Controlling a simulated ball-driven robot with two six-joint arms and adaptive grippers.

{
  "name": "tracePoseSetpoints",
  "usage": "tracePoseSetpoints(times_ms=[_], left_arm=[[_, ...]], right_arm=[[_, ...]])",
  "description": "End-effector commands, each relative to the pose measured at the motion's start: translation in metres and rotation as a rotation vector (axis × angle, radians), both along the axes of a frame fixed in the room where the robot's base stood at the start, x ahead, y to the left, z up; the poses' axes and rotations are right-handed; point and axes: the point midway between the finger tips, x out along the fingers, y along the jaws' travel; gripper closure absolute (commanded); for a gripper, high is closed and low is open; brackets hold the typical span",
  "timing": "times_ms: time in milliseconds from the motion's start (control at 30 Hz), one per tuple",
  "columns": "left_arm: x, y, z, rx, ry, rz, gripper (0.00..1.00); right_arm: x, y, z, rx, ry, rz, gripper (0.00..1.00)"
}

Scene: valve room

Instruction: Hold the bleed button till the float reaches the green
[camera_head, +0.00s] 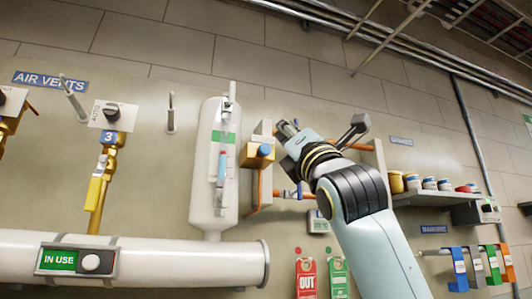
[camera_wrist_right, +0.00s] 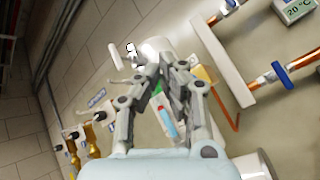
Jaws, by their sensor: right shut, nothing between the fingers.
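A white upright vessel (camera_head: 205,135) hangs on the wall above a big white pipe. On its front is a narrow sight tube (camera_head: 222,168), with a reddish upper part and blue below. A green patch (camera_head: 224,137) lies behind the tube's top; I cannot make out the float exactly. Just right of the vessel is a yellow-orange box with a round blue button (camera_head: 265,150). My right gripper (camera_head: 287,128) is shut and empty, up and right of the button, apparently apart from it. In the right wrist view the shut fingers (camera_wrist_right: 160,62) partly cover the vessel and tube (camera_wrist_right: 166,122).
A shelf with paint tins (camera_head: 430,184) is at right, beyond my right arm. Red and green tags (camera_head: 306,278) hang below. A valve with a yellow handle (camera_head: 96,190) is at left. The white horizontal pipe (camera_head: 150,262) runs along the bottom left.

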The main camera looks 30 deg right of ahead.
Motion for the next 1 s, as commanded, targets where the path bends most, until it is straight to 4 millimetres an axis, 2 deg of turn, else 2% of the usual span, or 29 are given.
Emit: tracePoseSetpoints(times_ms=[133,400,1000], left_arm=[[0.0,0.0,-0.008,0.0,0.0,0.0,0.6],[0.0,0.0,-0.001,0.0,0.0,0.0,0.6],[0.0,0.0,-0.001,0.0,0.0,0.0,0.6]], right_arm=[[0.021,-0.005,-0.001,0.001,-0.002,-0.001,1.0],[0.044,-0.011,0.001,0.0,0.0,0.0,1.0],[0.048,-0.012,0.0,-0.001,-0.001,0.001,1.0]])
